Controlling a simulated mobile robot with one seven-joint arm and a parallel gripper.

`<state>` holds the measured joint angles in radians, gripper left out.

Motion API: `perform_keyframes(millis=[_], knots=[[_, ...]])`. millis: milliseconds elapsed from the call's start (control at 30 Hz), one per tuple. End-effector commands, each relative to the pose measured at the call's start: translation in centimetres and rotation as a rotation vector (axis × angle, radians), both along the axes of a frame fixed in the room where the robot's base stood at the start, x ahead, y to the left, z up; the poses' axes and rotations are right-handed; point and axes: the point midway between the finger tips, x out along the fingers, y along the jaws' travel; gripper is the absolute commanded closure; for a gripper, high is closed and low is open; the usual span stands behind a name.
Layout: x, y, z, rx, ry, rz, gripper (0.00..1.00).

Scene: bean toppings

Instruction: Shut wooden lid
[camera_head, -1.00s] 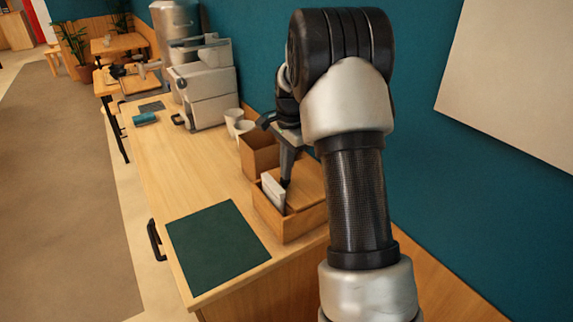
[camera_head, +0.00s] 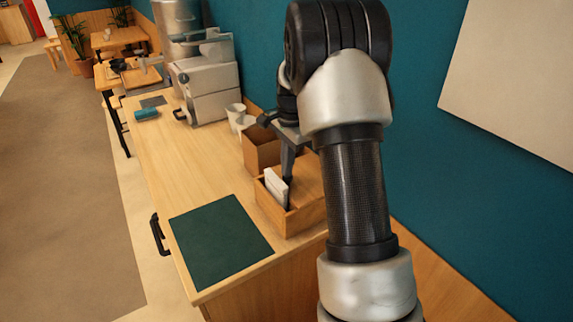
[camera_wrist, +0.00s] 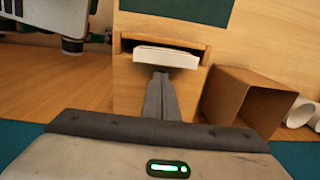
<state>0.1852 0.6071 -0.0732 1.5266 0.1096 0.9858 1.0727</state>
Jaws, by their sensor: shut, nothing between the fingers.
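A wooden box (camera_head: 297,222) stands on the counter by the green mat. Its wooden lid (camera_head: 308,181) covers part of the top. White packets or papers (camera_head: 275,188) stand in the uncovered part. In the wrist view the white contents (camera_wrist: 165,57) show in the opening, and the lid (camera_wrist: 130,98) lies on the nearer side. My gripper (camera_head: 289,180) points down at the box with its fingers shut and empty. In the wrist view the gripper (camera_wrist: 160,78) has its tips by the edge of the opening, beside the white contents. I cannot tell whether they touch the lid.
An open brown box (camera_head: 262,153) stands right behind the wooden box, with white cups (camera_head: 236,113) beyond it. A coffee machine (camera_head: 205,85) stands further back by the wall. The dark green mat (camera_head: 220,243) lies flat and empty at the front. The counter's left middle is clear.

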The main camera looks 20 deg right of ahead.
Motion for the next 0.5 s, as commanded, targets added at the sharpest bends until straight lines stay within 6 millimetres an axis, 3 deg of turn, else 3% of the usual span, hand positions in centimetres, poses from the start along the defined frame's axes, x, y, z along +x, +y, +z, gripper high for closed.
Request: perform_keyframes(millis=[33,67,300,500], knots=[[0.0,-0.4,2.3,-0.004,-0.011,-0.002,1.00],[0.0,-0.7,3.2,-0.005,-0.014,-0.002,1.00],[-0.1,-0.7,8.3,-0.009,-0.022,0.000,1.00],[-0.2,-0.7,11.6,-0.010,-0.022,-0.001,1.00]])
